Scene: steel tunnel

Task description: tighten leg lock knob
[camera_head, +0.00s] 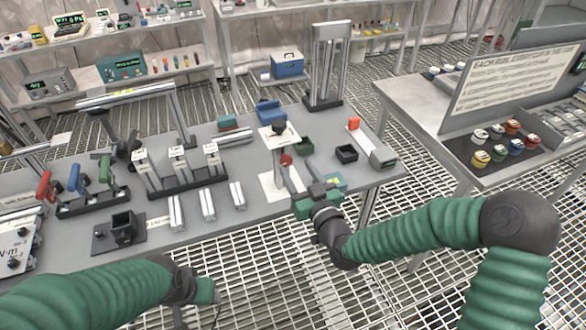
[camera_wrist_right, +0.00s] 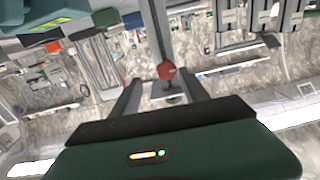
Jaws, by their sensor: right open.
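A small red knob (camera_head: 287,160) sits on the grey post of a stand (camera_head: 279,140) with a white top plate and a dark knob above it. The stand is on the workbench over a white sheet. My right gripper (camera_head: 297,182) is open just in front of and below the red knob. In the right wrist view the red knob (camera_wrist_right: 167,71) shows between and slightly beyond the two finger ends; contact cannot be made out. My left gripper (camera_head: 208,292) is low at the bench's front, away from the stand; its jaws are unclear.
A side table (camera_head: 405,95) stands at right.

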